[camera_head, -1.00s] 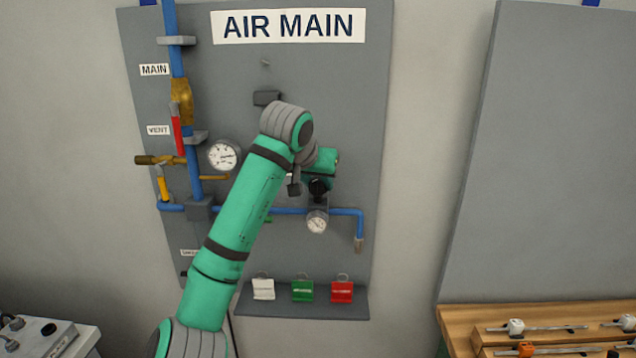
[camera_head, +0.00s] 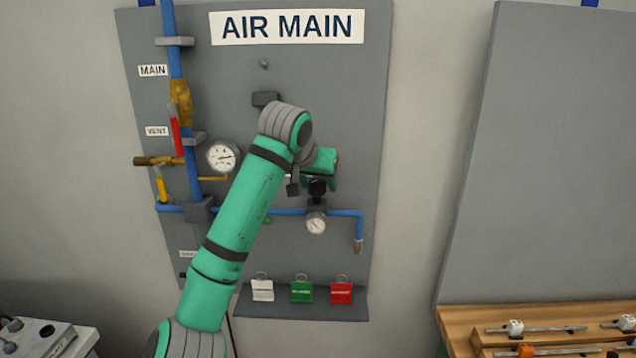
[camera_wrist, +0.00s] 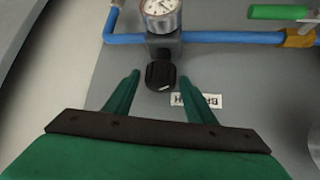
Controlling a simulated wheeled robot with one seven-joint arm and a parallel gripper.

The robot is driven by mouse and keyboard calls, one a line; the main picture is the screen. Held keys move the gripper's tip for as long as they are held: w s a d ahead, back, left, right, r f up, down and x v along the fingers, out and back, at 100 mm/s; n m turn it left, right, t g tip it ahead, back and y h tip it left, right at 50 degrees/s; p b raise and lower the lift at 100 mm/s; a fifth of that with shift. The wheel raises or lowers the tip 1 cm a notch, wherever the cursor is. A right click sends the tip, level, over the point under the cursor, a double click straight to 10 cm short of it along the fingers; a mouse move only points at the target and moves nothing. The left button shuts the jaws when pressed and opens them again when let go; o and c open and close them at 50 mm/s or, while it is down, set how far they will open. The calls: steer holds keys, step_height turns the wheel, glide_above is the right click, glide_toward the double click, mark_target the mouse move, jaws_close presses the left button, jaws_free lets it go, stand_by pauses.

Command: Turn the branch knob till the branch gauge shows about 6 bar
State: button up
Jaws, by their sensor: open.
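The black branch knob (camera_head: 317,188) sits on the regulator above the branch gauge (camera_head: 316,223) on the panel. In the wrist view, which is upside down, the knob (camera_wrist: 160,76) shows a pale mark on its face. The branch gauge (camera_wrist: 160,8) is cut by the top edge there, and I cannot read its value. My gripper (camera_wrist: 160,72) is open, with one green fingertip on each side of the knob and a visible gap at both. Whether the tips reach to its depth is unclear. In the head view my gripper (camera_head: 320,166) is just above the knob, its fingers mostly hidden.
Blue pipe (camera_head: 345,211) runs through the regulator. A larger gauge (camera_head: 223,157), a red lever (camera_head: 176,137) and a yellow lever (camera_head: 162,188) are to the left. A BRANCH label (camera_wrist: 198,100) lies beside the right finger.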

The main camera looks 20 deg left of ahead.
steer(key=shift+s+d+r, duration=0.1)
steer(key=shift+s+r, duration=0.05)
steer(key=shift+r, duration=0.05)
steer(key=v, duration=1)
steer(key=shift+s, duration=0.15)
